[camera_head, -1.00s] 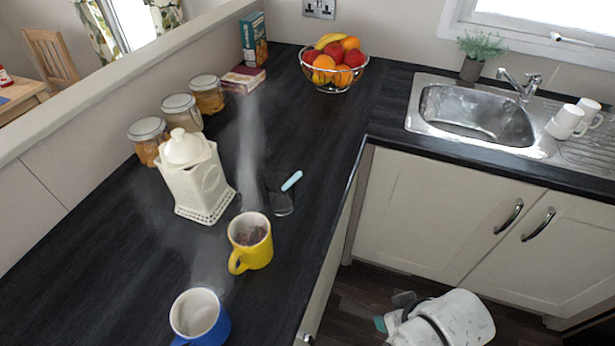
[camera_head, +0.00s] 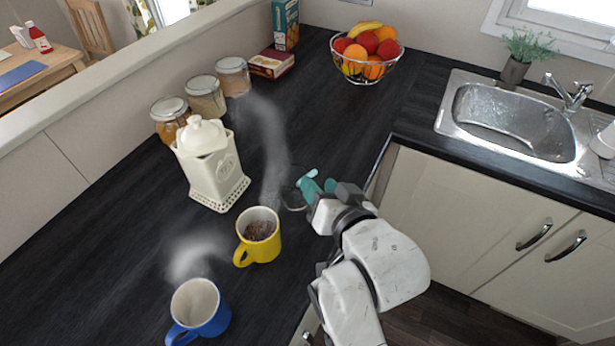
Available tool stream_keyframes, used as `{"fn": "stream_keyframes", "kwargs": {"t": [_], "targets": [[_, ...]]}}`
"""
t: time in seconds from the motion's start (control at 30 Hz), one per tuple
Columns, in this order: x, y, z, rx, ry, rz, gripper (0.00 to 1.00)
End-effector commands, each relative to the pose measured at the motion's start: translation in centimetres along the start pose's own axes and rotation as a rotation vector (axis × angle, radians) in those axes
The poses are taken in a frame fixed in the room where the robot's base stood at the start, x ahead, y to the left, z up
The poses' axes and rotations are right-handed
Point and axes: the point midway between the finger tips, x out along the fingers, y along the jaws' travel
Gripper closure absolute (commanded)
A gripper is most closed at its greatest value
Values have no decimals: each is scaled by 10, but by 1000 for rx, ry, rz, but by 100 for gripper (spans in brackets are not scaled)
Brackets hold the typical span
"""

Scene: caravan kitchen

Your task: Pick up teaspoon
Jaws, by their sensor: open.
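My gripper (camera_head: 319,186) is over the dark worktop, right of the yellow mug, with its teal fingertips at the spot of a small light-blue handle. That handle, likely the teaspoon's, is mostly hidden behind the fingers and hard to tell from the teal pads. Part of a small dark, glossy piece (camera_head: 292,200) shows just left of the fingers. My gripper is open; I cannot tell whether the fingers are around the handle or above it.
A yellow mug (camera_head: 262,240) with dark contents and a blue mug (camera_head: 203,312) stand nearby, with steam around. A cream canister (camera_head: 212,172), jars (camera_head: 206,97) and a fruit bowl (camera_head: 366,76) are farther back. The sink (camera_head: 512,120) is at right.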

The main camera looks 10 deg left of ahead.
Motion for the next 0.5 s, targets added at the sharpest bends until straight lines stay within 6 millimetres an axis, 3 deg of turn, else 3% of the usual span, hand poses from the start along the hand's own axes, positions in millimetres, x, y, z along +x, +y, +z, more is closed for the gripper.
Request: {"fn": "stream_keyframes", "kwargs": {"t": [0.27,0.5], "targets": [[19,1,-1,0,-2,1,57],[51,5,-1,0,-2,1,57]]}}
